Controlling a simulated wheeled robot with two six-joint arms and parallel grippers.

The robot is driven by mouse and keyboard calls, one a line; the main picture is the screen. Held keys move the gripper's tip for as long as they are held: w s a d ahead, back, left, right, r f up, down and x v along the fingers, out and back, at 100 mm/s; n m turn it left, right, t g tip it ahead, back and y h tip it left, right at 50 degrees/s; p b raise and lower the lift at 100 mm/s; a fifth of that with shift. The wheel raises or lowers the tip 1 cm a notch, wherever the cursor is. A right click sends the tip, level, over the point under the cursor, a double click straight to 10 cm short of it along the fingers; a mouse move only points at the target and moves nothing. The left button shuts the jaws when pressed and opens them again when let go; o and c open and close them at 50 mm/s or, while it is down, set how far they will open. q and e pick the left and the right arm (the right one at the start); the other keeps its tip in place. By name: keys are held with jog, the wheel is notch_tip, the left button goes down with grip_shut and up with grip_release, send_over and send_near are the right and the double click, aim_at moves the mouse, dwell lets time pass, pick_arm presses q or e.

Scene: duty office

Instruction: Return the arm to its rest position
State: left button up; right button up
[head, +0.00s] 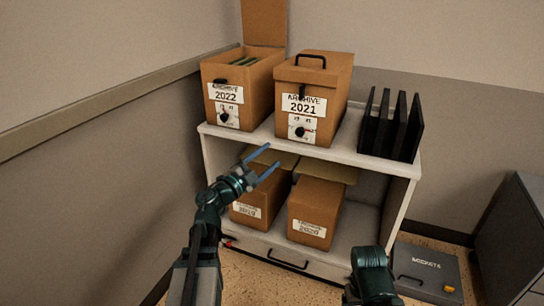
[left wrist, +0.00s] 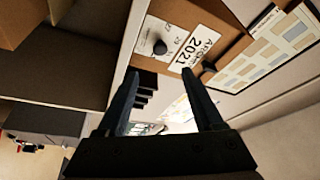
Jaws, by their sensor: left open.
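My left gripper (head: 272,157) is open and empty, with its two blue-grey fingers apart in front of the shelf unit's top edge. In the left wrist view the open fingers (left wrist: 158,72) point toward the Archive 2021 box (left wrist: 195,45), with nothing between them. My left arm reaches up from the bottom of the head view. Part of my right arm shows at the bottom right of the head view; its gripper is out of the picture.
The white shelf unit (head: 400,167) carries the open Archive 2022 box (head: 235,92), the closed Archive 2021 box (head: 312,97) and black upright folders (head: 390,127). Two boxes sit on the lower shelf. A grey case (head: 425,270) and a dark cabinet (head: 515,235) stand at right.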

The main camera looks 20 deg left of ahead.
dwell(0.4)
pick_arm(q)
jog(key=s+d+f+n+g+y, duration=0.1)
jog(key=d+f+n+g+y, duration=0.25)
jog(key=f+n+y, duration=0.35)
jog(key=s+d+f+n+g+y, duration=0.1)
jog(key=d+f+n+g+y, duration=0.3)
jog(key=f+n, duration=0.4)
jog(key=s+d+f+m+g+h, duration=0.1)
jog(key=s+d+f+g, duration=0.35)
jog(key=s, duration=0.25)
jog(key=s+d+f+g, duration=0.3)
jog(key=s+d, duration=0.3)
jog(key=s, duration=0.2)
jog(key=s+d+f+m+g+h, duration=0.1)
jog(key=s+d+f+g, duration=0.3)
jog(key=s, duration=0.3)
notch_tip(320, 180, up, 38)
jog(key=p, duration=3.7)
jog(key=shift+d+p, duration=0.3)
jog(key=shift+p, duration=0.05)
